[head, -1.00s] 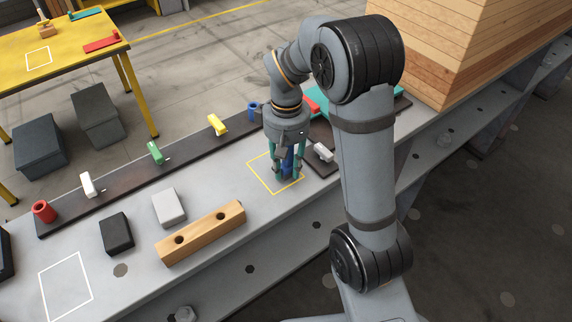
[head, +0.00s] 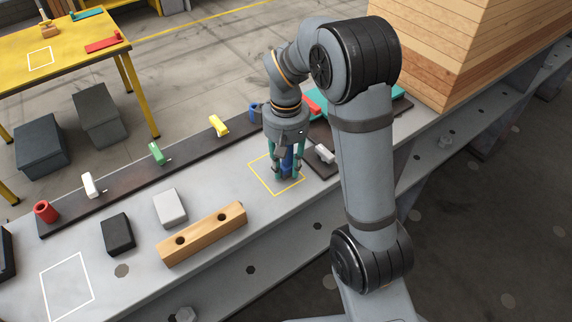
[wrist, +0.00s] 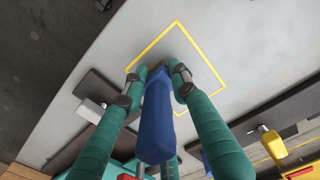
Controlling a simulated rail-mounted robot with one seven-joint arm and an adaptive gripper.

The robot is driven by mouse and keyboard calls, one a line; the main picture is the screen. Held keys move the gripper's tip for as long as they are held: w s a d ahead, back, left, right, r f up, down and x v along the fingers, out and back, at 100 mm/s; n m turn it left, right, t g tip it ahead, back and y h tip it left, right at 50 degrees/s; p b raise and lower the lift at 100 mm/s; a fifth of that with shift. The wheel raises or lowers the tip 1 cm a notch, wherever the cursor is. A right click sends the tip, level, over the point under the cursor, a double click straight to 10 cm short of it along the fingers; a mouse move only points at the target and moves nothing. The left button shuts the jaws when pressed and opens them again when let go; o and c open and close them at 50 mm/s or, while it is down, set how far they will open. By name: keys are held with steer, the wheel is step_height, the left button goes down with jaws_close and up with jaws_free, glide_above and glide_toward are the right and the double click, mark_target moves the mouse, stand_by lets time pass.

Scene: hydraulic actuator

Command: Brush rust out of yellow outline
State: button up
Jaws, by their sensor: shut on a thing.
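The yellow outline (head: 262,186) is painted on the grey beam top, right of the wooden block with two holes. My gripper (head: 287,172) points down over its right part. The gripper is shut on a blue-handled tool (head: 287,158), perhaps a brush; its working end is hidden. In the wrist view, teal fingers (wrist: 161,72) flank the blue handle (wrist: 156,122), and its far end is at the yellow outline (wrist: 207,62). The surface inside the outline looks plain grey; I cannot make out rust there.
A dark strip (head: 120,190) along the far edge holds red, white, green and yellow items. The wooden block (head: 203,233), a light grey block (head: 169,208) and a black block (head: 118,233) lie left of the outline. A white item (head: 320,154) lies close right of my gripper.

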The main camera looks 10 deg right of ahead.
steer(key=shift+s+d+f+b, duration=0.1)
steer(key=shift+s+d+b, duration=0.3)
steer(key=shift+s, duration=0.5)
steer(key=shift+w+a+p, duration=0.2)
steer(key=shift+w+p, duration=0.15)
steer(key=shift+w, duration=0.1)
steer(key=shift+w+a, duration=0.35)
steer(key=shift+w, duration=0.3)
steer(key=shift+s+d, duration=0.3)
steer(key=shift+s, duration=0.25)
steer(key=shift+s+d, duration=0.3)
steer(key=shift+s, duration=0.2)
steer(key=shift+w+a, duration=0.3)
steer(key=shift+w, duration=0.25)
step_height(320, 180, up, 7)
steer(key=p, duration=0.6)
steer(key=shift+r, duration=0.2)
